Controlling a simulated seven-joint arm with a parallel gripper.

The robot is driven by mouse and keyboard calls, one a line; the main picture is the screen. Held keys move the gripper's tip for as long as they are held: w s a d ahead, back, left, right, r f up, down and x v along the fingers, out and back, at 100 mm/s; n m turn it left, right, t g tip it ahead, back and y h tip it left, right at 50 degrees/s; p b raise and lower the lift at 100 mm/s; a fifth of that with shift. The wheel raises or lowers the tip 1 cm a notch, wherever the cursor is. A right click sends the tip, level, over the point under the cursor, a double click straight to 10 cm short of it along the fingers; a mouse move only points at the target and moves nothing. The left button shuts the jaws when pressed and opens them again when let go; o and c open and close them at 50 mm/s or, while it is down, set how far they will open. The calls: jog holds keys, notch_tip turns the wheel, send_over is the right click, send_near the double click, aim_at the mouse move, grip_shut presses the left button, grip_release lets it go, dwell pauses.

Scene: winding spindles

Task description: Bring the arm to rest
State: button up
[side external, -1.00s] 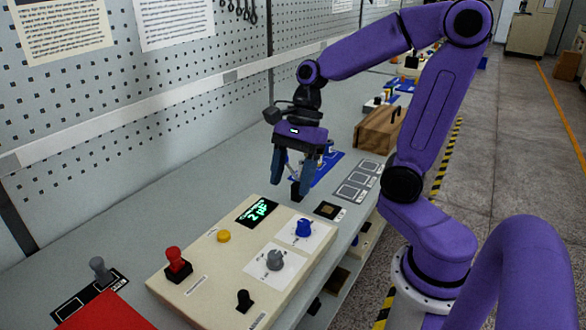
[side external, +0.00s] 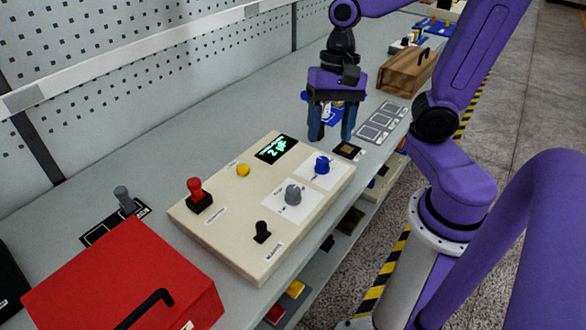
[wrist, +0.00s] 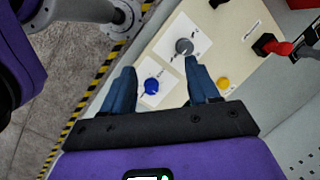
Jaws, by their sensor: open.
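My gripper (side external: 331,121) is open and empty, with its two blue fingers pointing down above the bench, behind the cream control panel (side external: 225,222). In the wrist view the gripper (wrist: 158,82) has its fingers spread, with the panel's blue knob (wrist: 152,86) showing between them. The blue knob also shows in the side view (side external: 322,165), apart from the fingers. A grey knob (side external: 293,194), a yellow button (side external: 243,170), a red-handled switch (side external: 196,190) and a black switch (side external: 262,231) sit on the panel. Its display (side external: 275,149) is lit with green characters.
A red box (side external: 110,270) with a black handle stands at the front left, near a grey-knobbed lever (side external: 122,195). A wooden box (side external: 405,72) stands behind my gripper. A pegboard wall (side external: 120,80) runs along the bench. Striped tape (side external: 385,275) marks the floor.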

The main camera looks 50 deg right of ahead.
jog(key=s+f+n+h, duration=0.1)
jog(key=s+n, duration=0.3)
jog(key=n, duration=0.6)
jog(key=s+a+f+n+t+h, duration=0.1)
jog(key=s+n, duration=0.4)
jog(key=n, duration=0.5)
jog(key=shift+s+f+n, duration=0.15)
jog(key=shift+f+n, duration=0.15)
jog(key=shift+f, duration=0.2)
